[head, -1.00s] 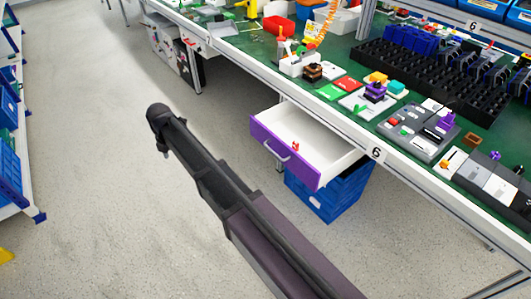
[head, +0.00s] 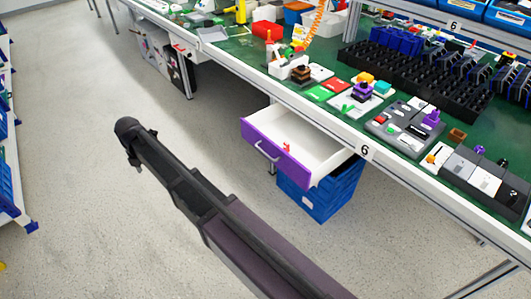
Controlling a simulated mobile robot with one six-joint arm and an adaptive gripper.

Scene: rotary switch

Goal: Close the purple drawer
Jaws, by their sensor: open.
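The purple drawer (head: 270,150) hangs under the front edge of the workbench and is pulled out. Its purple front has a pale bow handle (head: 266,151) and faces lower left. Its white inside is open to view, with a small red thing (head: 287,147) in it. My dark arm (head: 190,195) reaches from the bottom up to the left. Its far end lies left of the drawer, with a gap of bare floor in the picture between them. I cannot make out gripper fingers in this view.
The workbench (head: 345,126) runs across the right, with switches, coloured parts and black racks on its green top. Blue crates (head: 322,195) stand under the drawer. A shelf unit (head: 8,180) is at the left edge. Open floor (head: 75,120) lies between shelf and bench.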

